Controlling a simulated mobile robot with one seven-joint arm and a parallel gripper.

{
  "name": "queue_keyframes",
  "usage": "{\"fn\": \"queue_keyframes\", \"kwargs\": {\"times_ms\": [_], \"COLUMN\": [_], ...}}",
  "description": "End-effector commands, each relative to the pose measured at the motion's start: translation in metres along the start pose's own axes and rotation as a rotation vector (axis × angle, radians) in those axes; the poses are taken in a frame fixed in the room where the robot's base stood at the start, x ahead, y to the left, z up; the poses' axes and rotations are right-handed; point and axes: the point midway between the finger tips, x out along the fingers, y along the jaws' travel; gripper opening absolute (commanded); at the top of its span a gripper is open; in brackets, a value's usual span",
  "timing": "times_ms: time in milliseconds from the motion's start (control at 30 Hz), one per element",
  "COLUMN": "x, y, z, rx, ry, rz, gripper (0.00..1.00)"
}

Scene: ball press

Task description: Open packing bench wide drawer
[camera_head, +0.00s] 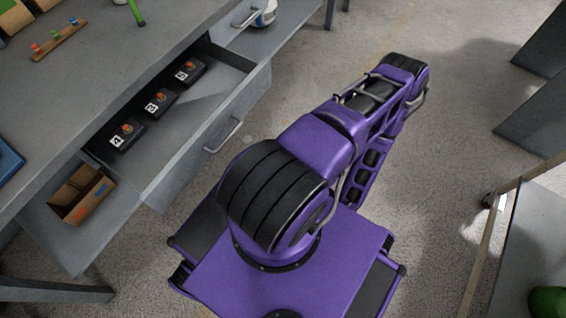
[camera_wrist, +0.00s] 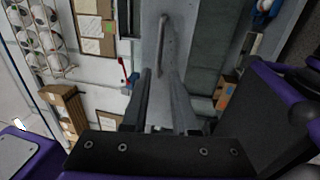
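The packing bench's wide drawer (camera_head: 205,112) stands pulled out in the head view. Several black blocks with number labels and orange knobs are inside it. Its grey front carries a bar handle (camera_head: 222,137). In the wrist view a grey panel (camera_wrist: 180,25) with a bar handle (camera_wrist: 162,40) lies ahead, apparently the drawer front. My gripper (camera_wrist: 162,73) shows two parted fingers. The handle's near end appears in the gap between the fingertips, and I cannot tell whether it is ahead of them. Nothing appears clamped. In the head view my gripper is hidden.
A lower board beside the drawer holds an open cardboard box (camera_head: 82,194). A blue and white item (camera_head: 264,14) sits on the shelf at the top. A grey table (camera_head: 535,240) stands at the right. Bare floor (camera_head: 440,165) lies between.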

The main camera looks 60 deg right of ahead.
Motion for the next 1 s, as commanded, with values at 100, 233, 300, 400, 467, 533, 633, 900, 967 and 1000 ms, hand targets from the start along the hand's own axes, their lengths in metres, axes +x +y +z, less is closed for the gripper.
{"fn": "queue_keyframes", "kwargs": {"times_ms": [100, 233, 300, 400, 467, 533, 633, 900, 967, 1000], "x": [-0.021, -0.035, -0.040, -0.042, -0.042, -0.042, -0.042, -0.042, -0.042, -0.042], "y": [-0.001, 0.000, 0.000, 0.000, 0.000, 0.000, 0.000, 0.000, 0.000, 0.000], "z": [0.000, 0.000, 0.000, 0.000, 0.000, 0.000, 0.000, 0.000, 0.000, -0.001], "rx": [0.000, 0.000, 0.000, 0.000, 0.000, 0.000, 0.000, 0.000, -0.001, -0.003], "ry": [-0.001, -0.001, 0.000, 0.000, 0.000, 0.000, 0.000, 0.000, 0.003, 0.012], "rz": [0.000, 0.001, 0.001, 0.001, 0.001, 0.001, 0.001, 0.001, 0.000, -0.004], "gripper": [0.27, 0.27, 0.27, 0.27, 0.27, 0.27, 0.27, 0.27, 0.27, 0.27]}}
